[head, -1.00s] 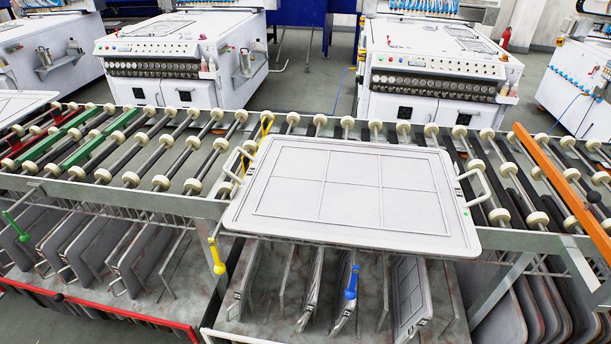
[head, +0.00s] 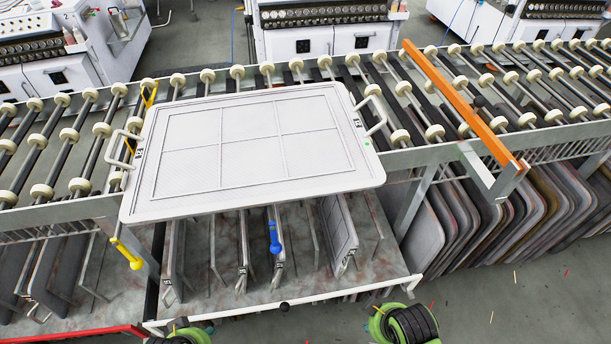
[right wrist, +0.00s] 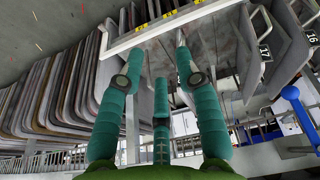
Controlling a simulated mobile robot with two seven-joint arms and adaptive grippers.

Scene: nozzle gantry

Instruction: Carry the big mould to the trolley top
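The big mould (head: 253,150) is a pale grey framed panel with six fields and a bar handle at each short end. It lies on the roller conveyor in the head view, its near edge overhanging the front rail. The right gripper (right wrist: 160,75) shows in the right wrist view with three teal fingers spread, empty and open, facing the rack below the conveyor. In the head view only green and black parts of my arms show at the bottom edge, apart from the mould. The left gripper is not in view. I cannot pick out the trolley.
An orange bar (head: 460,105) crosses the conveyor right of the mould. A yellow lever (head: 127,254) and a blue lever (head: 274,232) hang at the front. Upright panels stand in the rack (head: 375,287) below. Bare floor (head: 530,300) lies at the lower right.

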